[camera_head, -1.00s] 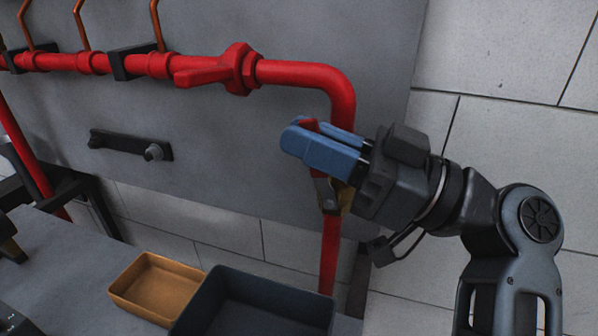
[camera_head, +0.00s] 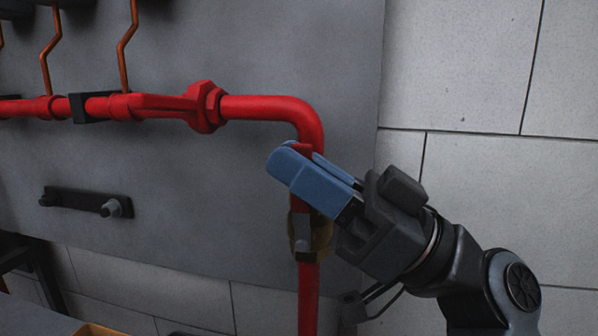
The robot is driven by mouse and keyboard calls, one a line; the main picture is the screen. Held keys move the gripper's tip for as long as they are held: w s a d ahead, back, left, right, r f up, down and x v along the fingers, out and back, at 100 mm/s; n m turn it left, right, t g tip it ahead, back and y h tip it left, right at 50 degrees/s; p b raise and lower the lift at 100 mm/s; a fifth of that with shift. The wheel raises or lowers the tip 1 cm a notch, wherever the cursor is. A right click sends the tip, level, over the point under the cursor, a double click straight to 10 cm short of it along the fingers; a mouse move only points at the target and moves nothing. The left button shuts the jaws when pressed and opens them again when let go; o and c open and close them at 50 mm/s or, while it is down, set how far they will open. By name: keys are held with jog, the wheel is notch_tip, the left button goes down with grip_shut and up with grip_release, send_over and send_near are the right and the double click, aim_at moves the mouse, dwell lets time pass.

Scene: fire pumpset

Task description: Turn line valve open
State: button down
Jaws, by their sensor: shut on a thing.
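A valve with a brass-coloured and grey body (camera_head: 319,237) sits on the vertical red pipe, below the pipe's elbow. My gripper (camera_head: 298,159), with blue fingers, is shut on this valve's red lever (camera_head: 304,148). Only the lever's tip shows between the fingers; the rest is mostly hidden behind them. The lever appears to point upward, roughly along the pipe. A second red valve (camera_head: 207,107) sits on the horizontal pipe at upper left, its red lever extending left along the pipe. My gripper is apart from it.
The red pipe (camera_head: 265,107) runs along a grey panel (camera_head: 200,200) and bends down beside my gripper. Thin copper pipes (camera_head: 126,50) rise from it. A black bracket (camera_head: 85,202) is on the panel. A yellow tray edge (camera_head: 95,329) shows at the bottom. Tiled wall fills the right.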

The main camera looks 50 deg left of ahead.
jog(key=c, duration=1.2)
grip_release()
jog(key=shift+w, duration=0.1)
jog(key=v, duration=0.7)
jog(key=shift+w+d+f, duration=0.15)
jog(key=shift+d+f, duration=0.1)
